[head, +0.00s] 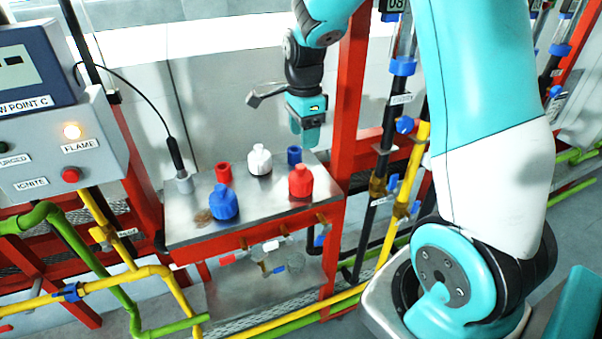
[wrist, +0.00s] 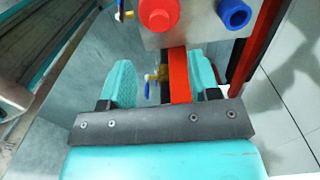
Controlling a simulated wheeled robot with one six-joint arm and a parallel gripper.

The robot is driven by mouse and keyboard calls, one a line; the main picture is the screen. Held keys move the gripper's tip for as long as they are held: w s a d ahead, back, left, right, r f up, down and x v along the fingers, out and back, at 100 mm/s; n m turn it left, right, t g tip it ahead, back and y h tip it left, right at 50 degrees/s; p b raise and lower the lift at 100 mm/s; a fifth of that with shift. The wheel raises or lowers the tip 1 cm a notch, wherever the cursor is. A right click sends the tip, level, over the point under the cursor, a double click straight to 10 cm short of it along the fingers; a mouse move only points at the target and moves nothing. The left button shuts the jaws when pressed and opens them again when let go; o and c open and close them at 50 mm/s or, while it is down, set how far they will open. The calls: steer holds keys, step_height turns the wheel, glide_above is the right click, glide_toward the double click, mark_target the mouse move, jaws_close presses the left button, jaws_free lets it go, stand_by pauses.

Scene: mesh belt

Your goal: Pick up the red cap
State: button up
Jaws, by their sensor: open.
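The red cap (head: 223,173) is a small red cylinder standing on the metal table (head: 262,210) at its back left, behind the blue bottle (head: 223,203). My gripper (head: 308,138) is in the air near the table's back right corner, well to the right of the red cap. In the wrist view my gripper (wrist: 163,80) has its two teal fingers apart with nothing held between them. The red cap does not show clearly in the wrist view.
A white bottle (head: 260,160), a red bottle (head: 300,181) and a blue cap (head: 294,155) share the table. A red post (head: 350,100) rises right of the table.

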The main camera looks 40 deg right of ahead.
mark_target(303, 166)
step_height(303, 166, down, 10)
steer(key=p, duration=0.3)
steer(key=shift+a+r, duration=0.15)
steer(key=shift+r, duration=0.1)
steer(key=c, duration=1)
